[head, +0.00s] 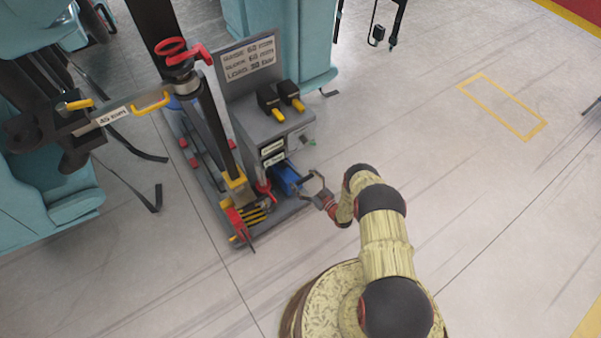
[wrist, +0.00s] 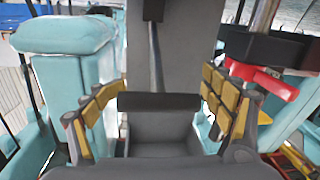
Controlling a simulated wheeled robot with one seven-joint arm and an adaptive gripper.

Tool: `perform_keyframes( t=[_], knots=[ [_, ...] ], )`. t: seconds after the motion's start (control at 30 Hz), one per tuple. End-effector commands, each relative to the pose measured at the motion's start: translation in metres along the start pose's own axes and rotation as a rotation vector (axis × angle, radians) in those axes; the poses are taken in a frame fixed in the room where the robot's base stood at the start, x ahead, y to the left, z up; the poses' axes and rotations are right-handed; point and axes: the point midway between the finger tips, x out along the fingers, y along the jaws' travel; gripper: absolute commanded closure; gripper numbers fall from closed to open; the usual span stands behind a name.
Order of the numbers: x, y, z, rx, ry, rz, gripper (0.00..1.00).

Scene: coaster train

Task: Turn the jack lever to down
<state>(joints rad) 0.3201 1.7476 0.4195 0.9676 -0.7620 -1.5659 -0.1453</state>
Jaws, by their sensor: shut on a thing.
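The jack unit stands on the floor in the head view, with a grey console (head: 282,126), a slanted black column and a blue body (head: 286,178) low at its right. My gripper (head: 312,184) is at the right end of this blue body, low by the console. In the wrist view, the yellow-padded fingers (wrist: 160,104) stand on either side of a dark horizontal bar (wrist: 158,101), which seems to be the jack lever's grip.
Two black blocks with yellow handles (head: 278,115) sit on the console, below a sign (head: 248,57). A red handle (head: 171,50) tops the jack; it is near a grey arm labelled 45 mm (head: 112,115). Teal seats (head: 40,190) stand left.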

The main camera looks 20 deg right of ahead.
Motion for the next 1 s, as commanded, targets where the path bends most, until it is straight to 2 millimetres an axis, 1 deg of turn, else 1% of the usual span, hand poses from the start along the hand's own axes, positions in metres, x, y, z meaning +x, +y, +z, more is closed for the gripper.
perform_keyframes(
  t=[0.03, 0.3, 0.53, 0.9, 0.93, 1.0],
  knots=[
    [-0.005, -0.004, 0.01, 0.005, -0.008, 0.001, 0.64],
    [-0.011, -0.008, 0.032, 0.005, -0.006, 0.0, 0.64],
    [-0.011, -0.009, 0.039, 0.005, -0.006, 0.0, 0.64],
    [-0.01, -0.008, 0.039, 0.004, -0.004, 0.0, 0.64],
    [-0.01, -0.008, 0.039, 0.003, -0.004, 0.0, 0.17],
    [-0.01, -0.007, 0.038, 0.003, -0.003, 0.0, 0.13]
  ],
)
